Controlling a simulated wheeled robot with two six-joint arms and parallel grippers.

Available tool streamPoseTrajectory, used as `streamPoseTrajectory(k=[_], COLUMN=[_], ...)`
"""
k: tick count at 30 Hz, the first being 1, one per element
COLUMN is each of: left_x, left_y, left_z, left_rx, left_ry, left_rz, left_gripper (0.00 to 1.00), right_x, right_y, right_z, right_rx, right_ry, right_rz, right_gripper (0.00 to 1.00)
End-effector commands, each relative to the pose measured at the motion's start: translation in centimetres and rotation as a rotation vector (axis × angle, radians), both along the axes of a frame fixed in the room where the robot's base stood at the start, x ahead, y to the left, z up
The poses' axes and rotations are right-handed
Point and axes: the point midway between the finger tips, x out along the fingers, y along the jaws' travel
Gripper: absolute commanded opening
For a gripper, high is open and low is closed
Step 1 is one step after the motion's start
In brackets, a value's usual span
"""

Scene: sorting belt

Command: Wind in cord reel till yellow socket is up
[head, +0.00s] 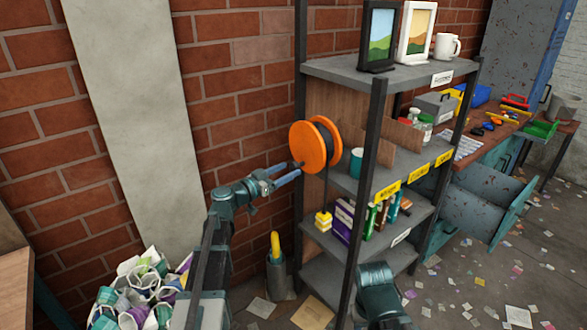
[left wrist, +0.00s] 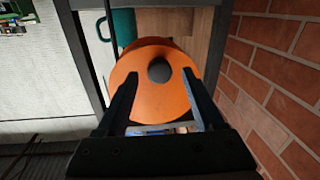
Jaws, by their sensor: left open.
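The orange cord reel (head: 307,147) is mounted at the side of the shelf rack, with dark cord wound on it. It also shows in the left wrist view (left wrist: 150,105), face on, with a dark round knob or hub (left wrist: 159,70) on it. The cord hangs down to the yellow socket (head: 323,220), which is low, at about the level of the lower shelf. My left gripper (head: 296,168) is open at the reel's face. In the left wrist view its fingers stand either side of the dark knob, apart from it. My right gripper is not seen.
The rack's dark posts (head: 368,165) stand right beside the reel. A brick wall (head: 235,100) is behind. Picture frames and a mug (head: 447,46) stand on top. A bin of crumpled paper (head: 135,290) is at lower left. Part of my right arm shows at bottom centre.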

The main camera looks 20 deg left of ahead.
Motion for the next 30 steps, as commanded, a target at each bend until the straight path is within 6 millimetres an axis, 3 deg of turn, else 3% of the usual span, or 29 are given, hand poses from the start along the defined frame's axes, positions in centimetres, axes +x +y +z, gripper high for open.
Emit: streamPoseTrajectory(k=[7,19,30], left_x=[2.4,2.8,2.8], left_y=[-1.5,-1.8,-1.8], left_z=[0.0,0.0,0.0], left_rx=[0.000,0.000,0.000], left_ry=[0.000,0.000,0.000], left_rz=[-0.001,0.000,0.000], left_gripper=[0.69,0.69,0.04], right_x=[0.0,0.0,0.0], right_y=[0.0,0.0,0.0], right_z=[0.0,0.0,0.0], right_rx=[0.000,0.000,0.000], right_ry=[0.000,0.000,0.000], right_rz=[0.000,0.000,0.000], right_gripper=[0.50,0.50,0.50])
